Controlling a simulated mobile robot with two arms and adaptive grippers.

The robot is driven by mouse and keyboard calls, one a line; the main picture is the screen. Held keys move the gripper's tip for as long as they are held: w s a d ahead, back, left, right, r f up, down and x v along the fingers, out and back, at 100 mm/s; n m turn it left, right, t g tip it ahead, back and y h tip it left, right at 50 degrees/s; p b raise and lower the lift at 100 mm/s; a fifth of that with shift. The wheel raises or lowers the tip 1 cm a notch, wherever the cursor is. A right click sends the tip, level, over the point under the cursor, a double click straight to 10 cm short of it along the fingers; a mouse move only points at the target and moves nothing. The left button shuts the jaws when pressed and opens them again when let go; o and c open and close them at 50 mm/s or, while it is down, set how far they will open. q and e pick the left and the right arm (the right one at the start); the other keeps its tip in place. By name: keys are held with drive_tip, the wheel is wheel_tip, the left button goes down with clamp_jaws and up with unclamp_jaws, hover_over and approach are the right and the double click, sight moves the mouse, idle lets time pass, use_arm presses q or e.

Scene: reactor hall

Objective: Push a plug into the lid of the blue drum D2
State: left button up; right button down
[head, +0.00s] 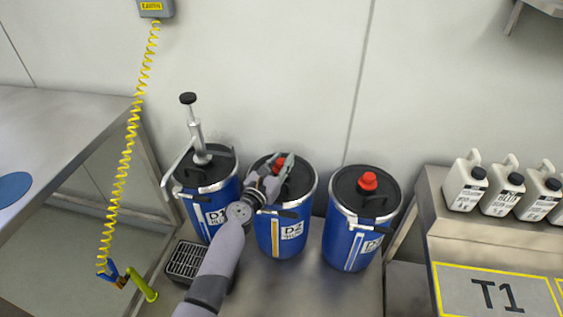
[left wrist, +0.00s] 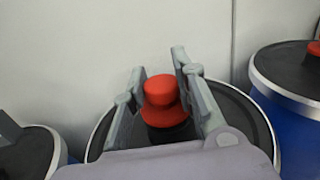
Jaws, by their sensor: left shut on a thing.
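The blue drum D2 (head: 268,232) stands in the middle of three blue drums, with a black lid (head: 299,189) and a metal rim. A red plug (head: 280,163) is at the lid, and it also shows in the left wrist view (left wrist: 162,100). My left gripper (head: 283,168) reaches over D2's lid and is shut on the plug, with a finger on each side. In the left wrist view the plug stands upright above a dark part. I cannot tell how deep it sits in the lid. My right gripper is not in view.
Drum D1 (head: 217,215) with a hand pump (head: 196,130) stands to the left. Another drum (head: 357,236) with a red plug (head: 368,181) stands to the right. White jugs (head: 464,182) stand on the right bench. A yellow coiled cable (head: 127,150) hangs at left.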

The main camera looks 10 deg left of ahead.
use_arm(q)
drive_tip(key=shift+s+f, duration=0.1)
drive_tip(key=shift+f, duration=0.25)
drive_tip(key=o, duration=1.1)
drive_tip(key=shift+s+f, duration=0.1)
drive_tip(key=shift+f, duration=0.05)
drive_tip(key=shift+o, duration=0.2)
drive_tip(key=shift+s, duration=0.1)
drive_tip(key=v, duration=1.1)
drive_tip(key=shift+s+a+r, duration=0.25)
drive_tip(key=shift+s+r, duration=0.05)
drive_tip(key=shift+r, duration=0.1)
